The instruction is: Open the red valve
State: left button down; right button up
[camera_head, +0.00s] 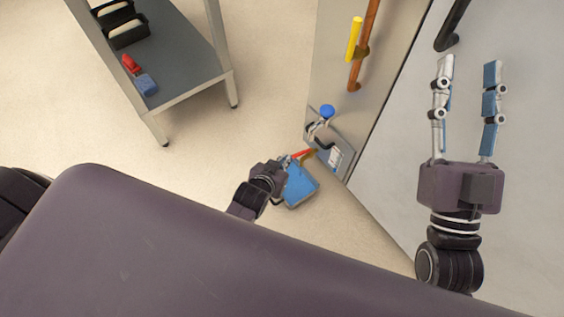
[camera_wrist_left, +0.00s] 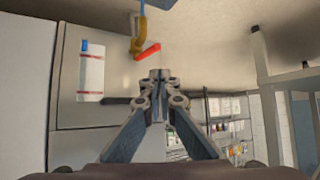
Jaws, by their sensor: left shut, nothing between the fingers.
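The red valve handle (camera_head: 302,154) shows in the head view just beyond my left gripper (camera_head: 287,160), low beside the oven's side panel. In the left wrist view the red handle (camera_wrist_left: 148,53) slants up to the right from a yellow-brass valve body (camera_wrist_left: 133,32). My left gripper (camera_wrist_left: 159,76) is shut and empty, its tips just below the handle in that view. Whether the tips touch the handle I cannot tell. My right gripper (camera_head: 468,65) is open and empty, over the pale oven surface at the right.
A blue knob (camera_head: 327,111), a copper pipe (camera_head: 366,40) and a yellow pipe (camera_head: 354,38) are by the panel. A metal shelf cart (camera_head: 185,60) stands at the upper left. Floor between is clear.

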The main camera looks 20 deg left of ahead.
pick_arm(q)
jog(key=shift+v, duration=1.25)
